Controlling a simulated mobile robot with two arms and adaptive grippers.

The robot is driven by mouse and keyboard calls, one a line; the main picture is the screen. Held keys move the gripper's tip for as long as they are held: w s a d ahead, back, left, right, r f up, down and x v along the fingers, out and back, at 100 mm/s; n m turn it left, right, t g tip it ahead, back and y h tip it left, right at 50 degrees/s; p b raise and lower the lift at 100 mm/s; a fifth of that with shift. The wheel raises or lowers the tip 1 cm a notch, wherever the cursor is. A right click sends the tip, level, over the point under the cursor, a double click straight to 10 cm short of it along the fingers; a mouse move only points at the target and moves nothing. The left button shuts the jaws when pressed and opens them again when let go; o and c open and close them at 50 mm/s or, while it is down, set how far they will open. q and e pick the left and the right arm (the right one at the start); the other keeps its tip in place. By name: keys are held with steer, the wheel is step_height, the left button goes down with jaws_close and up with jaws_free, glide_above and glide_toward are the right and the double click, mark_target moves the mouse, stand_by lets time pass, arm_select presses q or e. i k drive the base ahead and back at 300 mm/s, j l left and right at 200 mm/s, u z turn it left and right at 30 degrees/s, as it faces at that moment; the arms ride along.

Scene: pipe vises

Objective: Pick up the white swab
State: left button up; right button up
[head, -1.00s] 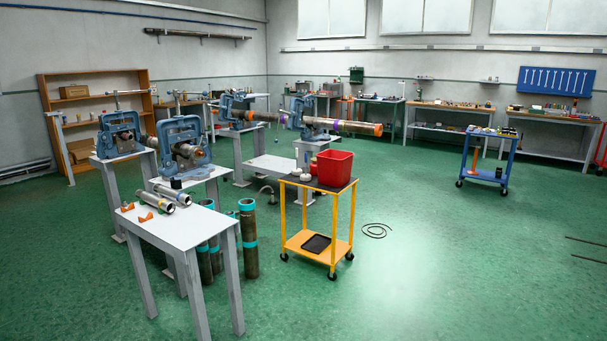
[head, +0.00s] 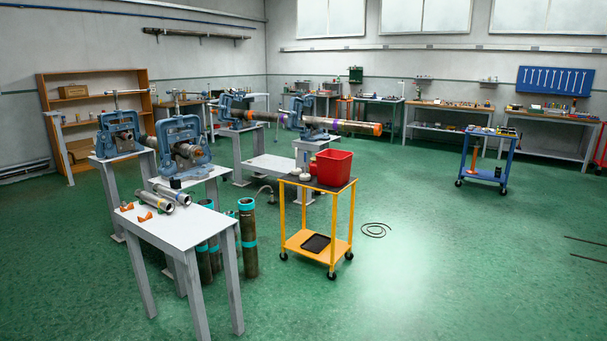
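I cannot make out a white swab for certain. Neither of my grippers shows in the head view.
A white table (head: 185,232) with metal pipes (head: 172,195) and orange pieces (head: 145,217) stands at the front left. Blue pipe vises (head: 180,145) stand behind it. Dark pipes with teal ends (head: 248,240) stand beside it. A black cable coil (head: 375,230) lies on open floor.

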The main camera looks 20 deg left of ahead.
mark_target(296, 171)
steer(key=i+j+u, duration=0.4)
steer(key=i, duration=0.45)
steer(key=i+j+u, duration=0.2)
steer(key=i, duration=0.25)
steer(key=i+j+u, duration=0.2)
steer(key=i, duration=0.3)
steer(key=i+l+z, duration=0.15)
steer(key=i+z, duration=0.2)
steer(key=i, duration=0.55)
steer(key=i+j+z, duration=0.1)
steer(key=i+z, duration=0.25)
steer(key=i, duration=0.5)
